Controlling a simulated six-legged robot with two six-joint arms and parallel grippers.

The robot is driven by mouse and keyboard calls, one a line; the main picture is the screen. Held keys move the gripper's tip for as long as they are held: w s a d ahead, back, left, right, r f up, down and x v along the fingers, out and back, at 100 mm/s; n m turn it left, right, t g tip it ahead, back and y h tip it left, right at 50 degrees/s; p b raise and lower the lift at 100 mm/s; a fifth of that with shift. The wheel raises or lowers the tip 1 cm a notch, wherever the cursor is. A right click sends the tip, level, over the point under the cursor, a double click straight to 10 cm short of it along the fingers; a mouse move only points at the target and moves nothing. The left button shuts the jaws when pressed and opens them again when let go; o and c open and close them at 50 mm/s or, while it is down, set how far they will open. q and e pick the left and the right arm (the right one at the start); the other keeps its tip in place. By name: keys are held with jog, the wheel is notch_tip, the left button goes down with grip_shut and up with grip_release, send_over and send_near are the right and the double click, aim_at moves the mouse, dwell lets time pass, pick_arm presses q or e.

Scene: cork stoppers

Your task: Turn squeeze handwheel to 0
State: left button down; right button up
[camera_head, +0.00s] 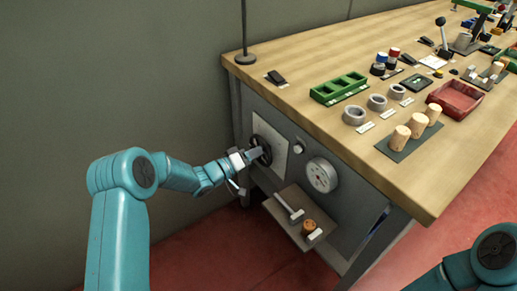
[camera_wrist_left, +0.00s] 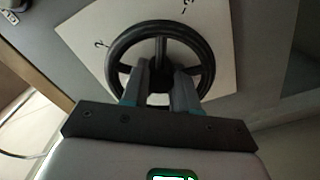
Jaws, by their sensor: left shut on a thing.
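The squeeze handwheel (camera_head: 262,150) is a black spoked wheel on a pale plate on the bench's front panel. It also shows in the left wrist view (camera_wrist_left: 205,50), where the plate around it bears marks, one of them like a 2. My left gripper (camera_head: 256,154) is at the wheel, its two fingers (camera_wrist_left: 160,85) reaching over the near rim toward the hub. It is shut on the wheel; the fingers hide part of the near rim and spokes. Only part of my right arm shows at the lower right; its gripper is out of view.
A round dial gauge (camera_head: 321,175) and a small knob (camera_head: 298,148) sit right of the wheel. Below, a small shelf (camera_head: 290,225) holds a mallet-like tool and an orange-brown piece. The wooden bench top (camera_head: 300,110) carries a green tray, rings, corks and a red tray.

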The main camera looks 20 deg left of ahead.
pick_arm(q)
jog(key=n+p, duration=0.1)
jog(key=n, duration=0.2)
jog(key=shift+n, duration=0.3)
jog(key=shift+n+p, duration=0.4)
jog(key=shift+n, duration=1.1)
jog(key=c, duration=1.1)
grip_release()
jog(key=shift+c, duration=0.2)
jog(key=p+v, duration=0.2)
jog(key=v, duration=1.4)
jog(key=shift+s+a, duration=0.1)
jog(key=shift+s, duration=0.05)
